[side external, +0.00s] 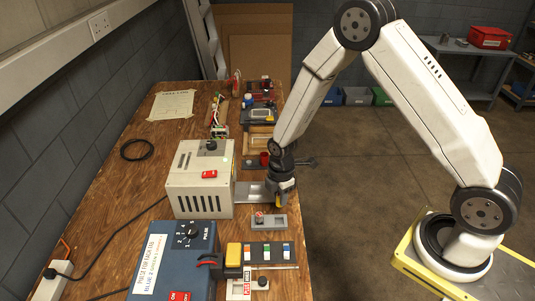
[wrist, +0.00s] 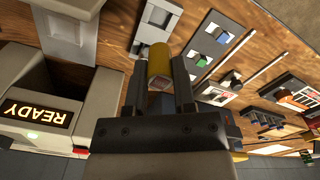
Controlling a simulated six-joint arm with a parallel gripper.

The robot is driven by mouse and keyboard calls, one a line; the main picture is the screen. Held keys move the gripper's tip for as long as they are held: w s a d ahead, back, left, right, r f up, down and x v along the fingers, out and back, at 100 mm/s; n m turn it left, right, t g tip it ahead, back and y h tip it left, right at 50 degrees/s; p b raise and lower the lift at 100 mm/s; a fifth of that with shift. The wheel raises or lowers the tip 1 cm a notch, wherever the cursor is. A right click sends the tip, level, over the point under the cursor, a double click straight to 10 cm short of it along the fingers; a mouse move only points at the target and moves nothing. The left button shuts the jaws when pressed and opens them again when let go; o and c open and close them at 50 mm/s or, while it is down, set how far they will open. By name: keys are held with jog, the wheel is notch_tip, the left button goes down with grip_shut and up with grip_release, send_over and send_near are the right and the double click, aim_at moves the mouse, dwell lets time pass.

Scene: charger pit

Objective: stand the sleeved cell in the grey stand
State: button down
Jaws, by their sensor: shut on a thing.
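My gripper (wrist: 160,78) is shut on the sleeved cell (wrist: 158,62), a yellow-brown cylinder held between the two dark fingers in the wrist view. One end face of the cell shows; the wooden bench is behind it. In the side view my gripper (side external: 285,198) points down over the bench's right edge, just right of the cream box (side external: 200,180), and mostly hides the cell. A low grey holder (side external: 278,225) with a small red-and-white round part lies just nearer the camera; it looks like the grey stand, but I cannot be sure.
A grey plate (side external: 247,194) runs from the cream box towards my gripper. A blue pulse box (side external: 170,262), a yellow block (side external: 233,255) and a strip with coloured tabs (side external: 265,252) stand nearer. In the wrist view a READY display (wrist: 38,116) is at left. Several devices crowd the far bench.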

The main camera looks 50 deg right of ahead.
jog(key=shift+f, duration=0.15)
jog(key=shift+f, duration=3.1)
jog(key=shift+f, duration=1.05)
jog(key=shift+c, duration=1.8)
grip_release()
jog(key=shift+r, duration=0.15)
jog(key=shift+r, duration=3.35)
jog(key=shift+r, duration=0.1)
